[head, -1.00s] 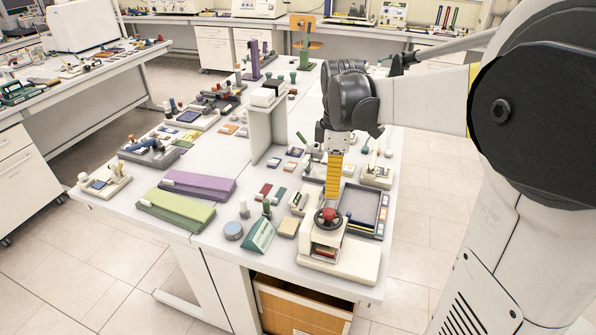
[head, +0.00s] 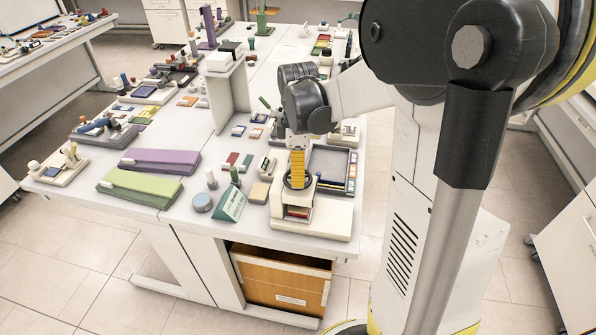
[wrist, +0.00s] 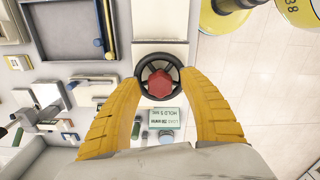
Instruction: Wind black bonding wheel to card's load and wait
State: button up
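The black bonding wheel (wrist: 160,77) has a red hub and sits on top of a cream press (head: 325,217) near the front of the table. My gripper (wrist: 161,76) has its two yellow fingers apart, one on each side of the wheel in the wrist view. The fingertips are close to the rim; I cannot tell whether they touch it. In the head view my gripper (head: 297,184) points down over the wheel and hides its hub. The green-and-white card (head: 230,203) stands left of the press. In the wrist view the card (wrist: 163,118) appears upside down, with "HOLD 5" partly legible.
A grey tray (head: 313,152) stands behind the press. A round blue tin (head: 202,202) and purple (head: 160,162) and green (head: 140,188) long blocks lie to the left. A wooden drawer (head: 283,282) is under the table.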

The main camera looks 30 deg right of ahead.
grip_shut()
